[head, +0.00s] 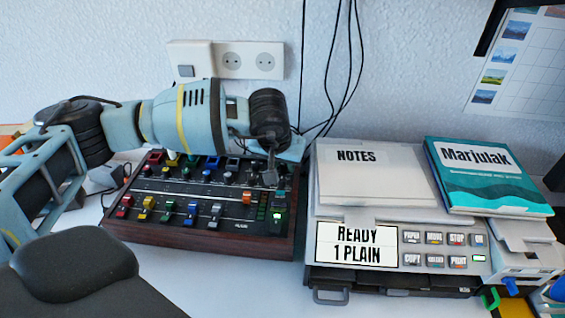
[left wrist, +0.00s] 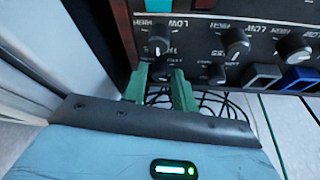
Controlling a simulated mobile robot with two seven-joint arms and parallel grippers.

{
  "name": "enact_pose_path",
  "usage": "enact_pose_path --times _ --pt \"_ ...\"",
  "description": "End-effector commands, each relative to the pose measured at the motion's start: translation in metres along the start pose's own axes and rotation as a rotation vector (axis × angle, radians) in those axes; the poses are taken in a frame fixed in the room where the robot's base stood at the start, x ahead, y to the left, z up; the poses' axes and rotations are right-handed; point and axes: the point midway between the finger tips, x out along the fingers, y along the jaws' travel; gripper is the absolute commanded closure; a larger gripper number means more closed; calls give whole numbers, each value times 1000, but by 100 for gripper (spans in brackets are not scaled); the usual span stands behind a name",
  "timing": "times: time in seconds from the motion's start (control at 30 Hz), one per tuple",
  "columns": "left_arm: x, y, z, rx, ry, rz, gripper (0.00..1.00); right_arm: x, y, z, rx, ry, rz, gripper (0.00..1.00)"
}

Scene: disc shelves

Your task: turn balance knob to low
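The mixer (head: 200,232) is a dark panel in a wooden case, with rows of small knobs and coloured sliders. My left gripper (head: 269,178) reaches down over its right end and hides some controls there. In the left wrist view the panel appears upside down. The two green fingers of my left gripper (left wrist: 161,84) stand apart, with a small dark knob (left wrist: 160,71) showing between their tips. I cannot tell whether they touch it. Beyond it is a knob with a white pointer (left wrist: 158,46), marked LOW and HIGH. I cannot read which knob is labelled balance. My right gripper is not in view.
A printer (head: 450,262) with a READY 1 PLAIN display stands close to the right of the mixer, with NOTES paper (head: 370,178) and a Marjulak book (head: 492,175) on top. Black cables (head: 340,85) hang on the wall behind.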

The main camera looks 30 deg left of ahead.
Motion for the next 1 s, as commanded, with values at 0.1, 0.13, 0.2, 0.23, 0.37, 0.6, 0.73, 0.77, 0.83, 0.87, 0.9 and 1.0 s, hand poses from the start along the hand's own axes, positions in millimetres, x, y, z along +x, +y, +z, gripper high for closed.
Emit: enact_pose_path --times 0.1,0.13,0.2,0.23,0.37,0.6,0.73,0.77,0.83,0.87,0.9,1.0 --pt "1 0 0 0 0 0 72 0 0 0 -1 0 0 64" --pt "1 0 0 0 0 0 72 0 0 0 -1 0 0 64" --pt "1 0 0 0 0 0 72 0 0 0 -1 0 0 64" --pt "1 0 0 0 0 0 72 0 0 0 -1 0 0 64" --pt "1 0 0 0 0 0 87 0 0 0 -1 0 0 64" --pt "1 0 0 -9 0 -4 100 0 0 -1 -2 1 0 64" --pt "1 1 0 -73 -1 -30 100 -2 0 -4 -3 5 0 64" --pt "0 2 0 -96 -2 -40 100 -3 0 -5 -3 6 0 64" --pt "0 3 -1 -159 -1 -66 100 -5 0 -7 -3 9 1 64" --pt "0 3 -1 -186 -1 -77 100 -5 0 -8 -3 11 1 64" --pt "0 4 -1 -222 -1 -92 100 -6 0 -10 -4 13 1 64" --pt "0 4 -2 -300 0 -124 100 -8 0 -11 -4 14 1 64"
